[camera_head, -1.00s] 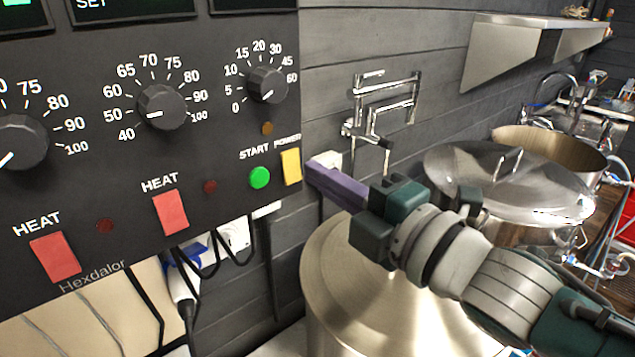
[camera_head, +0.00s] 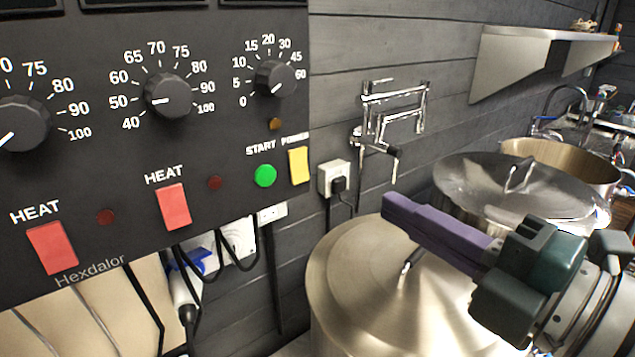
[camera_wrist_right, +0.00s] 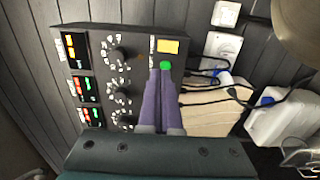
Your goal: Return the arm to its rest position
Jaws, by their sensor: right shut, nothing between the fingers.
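My right gripper (camera_head: 390,205) comes in from the lower right in the head view. Its purple fingers are shut together with nothing between them. They are in front of the lidded steel kettle, apart from the black control panel (camera_head: 120,225). The panel carries a green START button (camera_head: 265,175), a yellow POWER switch (camera_head: 299,165), red HEAT switches (camera_head: 173,206) and black dials (camera_head: 168,96). In the right wrist view the shut fingers (camera_wrist_right: 161,75) point at the panel (camera_wrist_right: 98,62), with the green button (camera_wrist_right: 166,65) just past their tips. My left gripper is out of view.
A large lidded steel kettle (camera_head: 345,290) stands below the gripper. A second lidded pot (camera_head: 480,185) stands behind it at right. A folding wall tap (camera_head: 395,115) and a wall socket (camera_head: 333,178) are on the dark wall. A metal shelf (camera_head: 510,65) juts out at upper right.

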